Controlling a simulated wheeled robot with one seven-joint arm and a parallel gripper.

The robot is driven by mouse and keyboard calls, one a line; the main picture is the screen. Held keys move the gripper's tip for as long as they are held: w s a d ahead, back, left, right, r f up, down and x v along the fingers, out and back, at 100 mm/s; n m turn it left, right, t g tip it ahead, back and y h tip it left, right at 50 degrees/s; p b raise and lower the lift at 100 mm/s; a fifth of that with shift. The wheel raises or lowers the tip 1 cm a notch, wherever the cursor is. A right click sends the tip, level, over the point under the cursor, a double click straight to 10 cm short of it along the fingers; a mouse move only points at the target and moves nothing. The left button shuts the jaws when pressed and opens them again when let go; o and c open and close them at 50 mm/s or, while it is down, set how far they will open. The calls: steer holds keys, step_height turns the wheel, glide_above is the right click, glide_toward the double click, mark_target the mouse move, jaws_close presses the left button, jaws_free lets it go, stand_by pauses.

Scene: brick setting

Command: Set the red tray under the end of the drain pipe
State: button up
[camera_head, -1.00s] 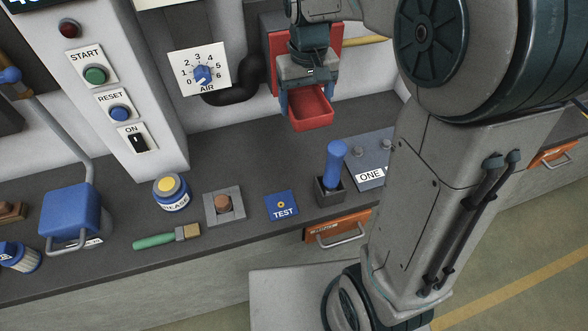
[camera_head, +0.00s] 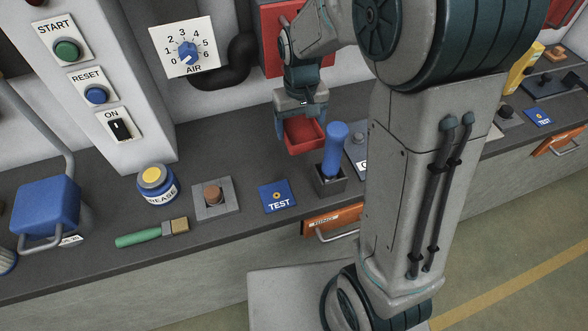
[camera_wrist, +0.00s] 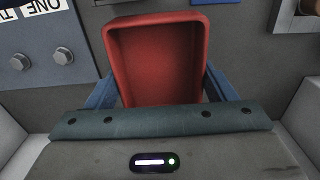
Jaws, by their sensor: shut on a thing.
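The red tray (camera_head: 306,148) is a small open box, held below my gripper (camera_head: 300,132) behind and left of the blue lever. My gripper is shut on it, with a blue finger on each side. In the wrist view the empty inside of the red tray (camera_wrist: 158,55) faces the camera. I cannot tell whether its underside touches the counter. A dark bent pipe (camera_head: 238,78) runs along the wall beside the AIR dial, left of and behind the tray. Its end is not clear, and I cannot tell whether it is the drain pipe.
The blue lever (camera_head: 336,145) stands close to the tray. The grey ONE box (camera_wrist: 45,45) is also near. A TEST plate (camera_head: 277,197), grease tin (camera_head: 157,184) and brush (camera_head: 155,233) lie on the counter (camera_head: 110,205).

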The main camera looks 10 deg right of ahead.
mark_target(299, 159)
step_height(299, 159, down, 10)
steer(key=shift+r+p, duration=0.2)
steer(key=shift+p, duration=0.2)
steer(key=shift+f, duration=0.2)
steer(key=o, duration=1.3)
steer(key=shift+c, duration=0.2)
steer(key=shift+r, duration=0.1)
